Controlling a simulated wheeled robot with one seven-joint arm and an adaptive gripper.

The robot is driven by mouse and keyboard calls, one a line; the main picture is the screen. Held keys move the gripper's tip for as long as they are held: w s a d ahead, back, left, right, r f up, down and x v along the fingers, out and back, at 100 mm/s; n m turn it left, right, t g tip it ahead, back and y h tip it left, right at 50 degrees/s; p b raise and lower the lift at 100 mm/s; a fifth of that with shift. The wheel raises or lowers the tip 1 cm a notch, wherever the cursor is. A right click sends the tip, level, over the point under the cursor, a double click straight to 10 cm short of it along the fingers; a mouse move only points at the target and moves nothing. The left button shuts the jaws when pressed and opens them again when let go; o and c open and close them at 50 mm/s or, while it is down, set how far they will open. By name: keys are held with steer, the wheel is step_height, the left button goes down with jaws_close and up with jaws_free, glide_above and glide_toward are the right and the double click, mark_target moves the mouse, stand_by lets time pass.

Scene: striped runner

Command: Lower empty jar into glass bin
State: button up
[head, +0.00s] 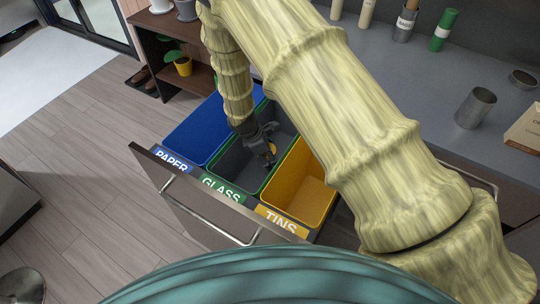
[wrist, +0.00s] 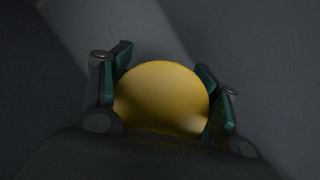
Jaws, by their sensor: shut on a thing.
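My gripper (head: 266,153) reaches down into the middle bin, the glass bin (head: 225,160), a dark grey one labelled GLASS in green. In the wrist view, my gripper (wrist: 162,95) has a finger on each side of a round yellow top, the lid of the jar (wrist: 162,90), and is shut on it.
The blue PAPER bin (head: 205,130) is on the left and the yellow TINS bin (head: 300,185) on the right, in a pulled-out drawer (head: 200,205). A potted plant (head: 182,64) stands on a shelf.

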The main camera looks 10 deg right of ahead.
steer(key=shift+f+b, duration=0.4)
steer(key=shift+f, duration=0.4)
stand_by(0.9)
steer(key=o, duration=1.2)
steer(key=shift+v, duration=3.75)
